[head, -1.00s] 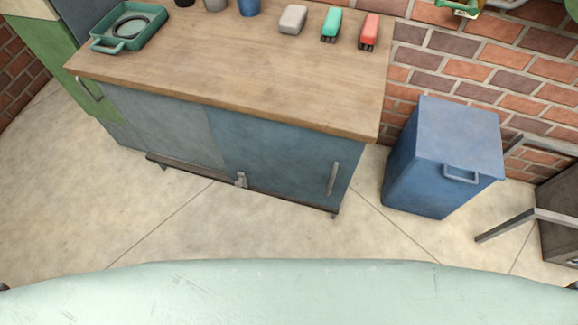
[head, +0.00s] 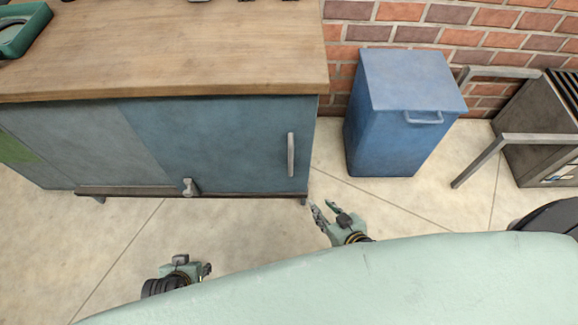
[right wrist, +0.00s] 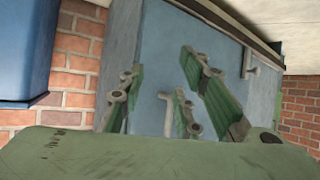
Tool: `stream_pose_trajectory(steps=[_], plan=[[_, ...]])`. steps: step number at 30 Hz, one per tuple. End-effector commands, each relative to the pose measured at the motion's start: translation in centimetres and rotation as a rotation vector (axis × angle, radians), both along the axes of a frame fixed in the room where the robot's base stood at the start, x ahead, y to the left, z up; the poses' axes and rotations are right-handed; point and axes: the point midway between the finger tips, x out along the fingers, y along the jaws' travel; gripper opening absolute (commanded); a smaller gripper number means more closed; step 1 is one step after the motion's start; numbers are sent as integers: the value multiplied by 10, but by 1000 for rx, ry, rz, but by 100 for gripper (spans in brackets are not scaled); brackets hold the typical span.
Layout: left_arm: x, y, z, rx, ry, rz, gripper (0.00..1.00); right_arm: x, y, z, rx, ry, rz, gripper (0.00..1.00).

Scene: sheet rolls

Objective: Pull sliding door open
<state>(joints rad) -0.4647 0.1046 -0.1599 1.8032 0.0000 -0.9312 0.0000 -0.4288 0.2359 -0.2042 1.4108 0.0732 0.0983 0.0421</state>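The cabinet's blue-grey sliding door (head: 225,150) fills the right part of its front, with a pale vertical bar handle (head: 291,155) near its right edge. A greyer panel (head: 85,145) lies to its left. My right gripper (head: 322,209) is low, just right of the cabinet's lower right corner, apart from the handle. In the right wrist view its green fingers (right wrist: 165,92) are spread and empty; the handle (right wrist: 168,115) shows beyond, between them, partly hidden. My left gripper (head: 206,269) is low in front of the cabinet; its fingers are too small to judge.
A small grey latch-like fitting (head: 189,187) sits at the door's lower edge. A blue bin (head: 395,125) stands right of the cabinet against the brick wall. A grey metal frame (head: 490,155) is farther right. The floor (head: 130,230) before the cabinet is clear.

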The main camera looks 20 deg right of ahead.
Motion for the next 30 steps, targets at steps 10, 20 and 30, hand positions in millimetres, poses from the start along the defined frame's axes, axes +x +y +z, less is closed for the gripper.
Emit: stream_pose_trajectory(steps=[10,20,30], plan=[[17,-3,93,-23,-148,5,40,52,33,107,135,-423,76,31],[24,-5,125,-38,-226,2,40,65,44,141,168,-507,93,31],[70,-22,154,-94,-470,-15,40,112,59,140,167,-506,94,31]])
